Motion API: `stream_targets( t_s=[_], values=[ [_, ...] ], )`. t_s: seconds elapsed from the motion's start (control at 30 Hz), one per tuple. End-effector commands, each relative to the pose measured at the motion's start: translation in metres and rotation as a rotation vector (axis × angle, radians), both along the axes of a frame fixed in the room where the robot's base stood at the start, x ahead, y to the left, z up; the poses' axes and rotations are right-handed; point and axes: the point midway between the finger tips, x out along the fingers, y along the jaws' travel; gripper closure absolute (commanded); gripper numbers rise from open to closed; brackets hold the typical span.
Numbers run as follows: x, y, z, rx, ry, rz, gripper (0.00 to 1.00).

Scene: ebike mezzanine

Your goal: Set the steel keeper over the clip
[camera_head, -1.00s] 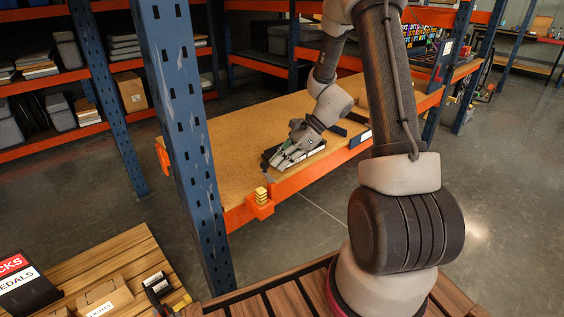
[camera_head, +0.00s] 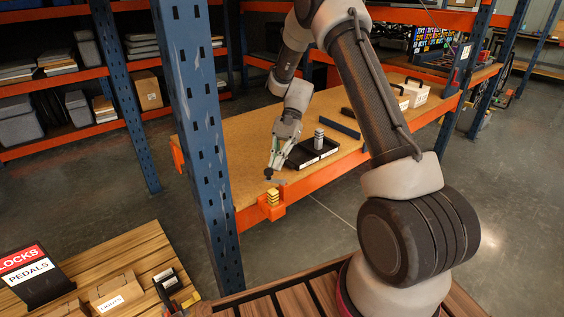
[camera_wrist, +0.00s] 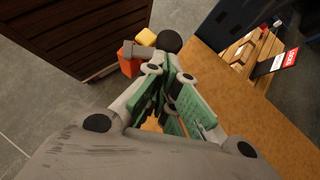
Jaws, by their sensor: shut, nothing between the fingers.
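The orange clip (camera_head: 272,207) with yellow blocks (camera_head: 272,195) sits on the orange front beam of the shelf. It also shows in the wrist view (camera_wrist: 128,62). A grey steel piece (camera_wrist: 148,52), seemingly the keeper, lies beside the yellow part; I cannot tell whether it rests over the clip. A black round knob (camera_wrist: 170,41) is at its end, and shows in the head view (camera_head: 268,175) at the board's front edge. My gripper (camera_head: 273,164) points down just above the knob, its green-padded fingers shut and empty. Whether the fingertips touch the knob is unclear.
A black tray (camera_head: 301,165) with a grey cylinder (camera_head: 319,139) stands right of my gripper. A dark bar (camera_head: 341,130) and white boxes (camera_head: 413,92) lie farther back. A blue post (camera_head: 196,130) rises at the left. The board's left part is clear.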

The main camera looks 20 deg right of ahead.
Motion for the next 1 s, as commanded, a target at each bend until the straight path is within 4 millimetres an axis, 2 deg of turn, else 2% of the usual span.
stream_targets(
  t_s=[0.6, 1.0],
  values=[
    [-0.01, 0.035, 0.0, 0.001, 0.001, 0.581, 1.0],
    [-0.02, 0.046, 0.0, 0.001, 0.0, 0.84, 1.0]
  ],
)
